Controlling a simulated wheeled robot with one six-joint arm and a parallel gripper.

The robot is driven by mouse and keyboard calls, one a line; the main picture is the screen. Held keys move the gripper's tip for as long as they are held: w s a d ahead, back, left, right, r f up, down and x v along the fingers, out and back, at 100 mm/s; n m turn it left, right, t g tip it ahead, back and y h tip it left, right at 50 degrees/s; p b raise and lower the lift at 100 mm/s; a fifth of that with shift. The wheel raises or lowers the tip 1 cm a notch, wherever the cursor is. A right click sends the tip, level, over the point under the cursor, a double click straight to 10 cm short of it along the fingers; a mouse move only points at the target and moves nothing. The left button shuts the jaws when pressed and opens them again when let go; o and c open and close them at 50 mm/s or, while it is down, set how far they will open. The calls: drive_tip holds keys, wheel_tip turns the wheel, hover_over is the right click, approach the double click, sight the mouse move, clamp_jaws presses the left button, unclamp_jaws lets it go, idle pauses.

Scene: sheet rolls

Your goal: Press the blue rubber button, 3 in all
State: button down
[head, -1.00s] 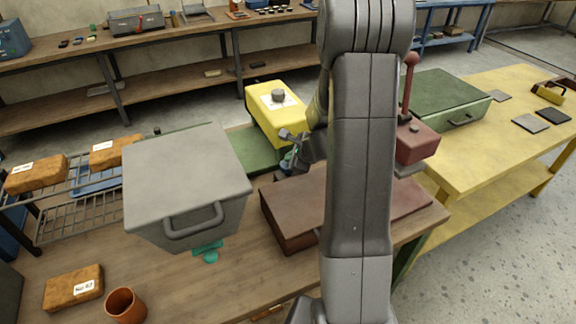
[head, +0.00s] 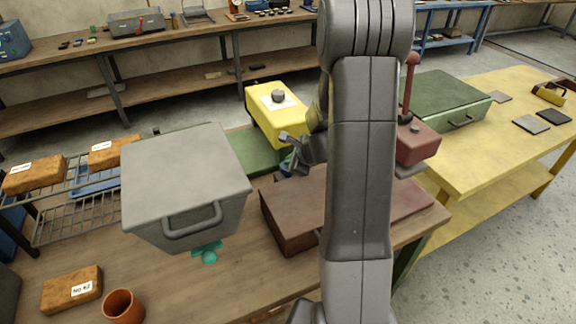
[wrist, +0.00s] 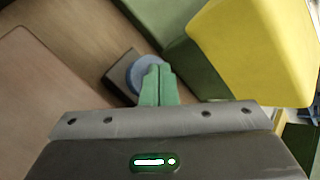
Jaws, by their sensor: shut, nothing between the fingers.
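The blue rubber button (wrist: 136,72) is round and sits on a dark square base (wrist: 118,70) on the wooden bench, seen in the wrist view. My gripper (wrist: 157,70) has green fingers closed together, with nothing between them. The fingertips overlap the right part of the button in that view and hide some of it. I cannot tell whether they touch it. In the head view my gripper (head: 290,160) points down between the yellow box and the brown box, and the button is mostly hidden there.
A yellow box (head: 277,118) with a knob stands just behind my gripper. A brown box (head: 290,222) lies in front. A grey lidded box (head: 185,175) stands to the left. A red box with a lever (head: 418,142) is right of my arm.

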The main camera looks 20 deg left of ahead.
drive_tip(key=shift+f+b, duration=0.6)
drive_tip(key=shift+f, duration=0.05)
idle(0.3)
drive_tip(key=shift+r, duration=0.15)
drive_tip(key=shift+r+p, duration=1.2)
drive_tip(key=shift+r, duration=0.05)
drive_tip(key=shift+r, duration=0.1)
wheel_tip(320, 180, up, 5)
drive_tip(key=p, duration=0.4)
drive_tip(key=shift+f, duration=0.2)
idle(2.0)
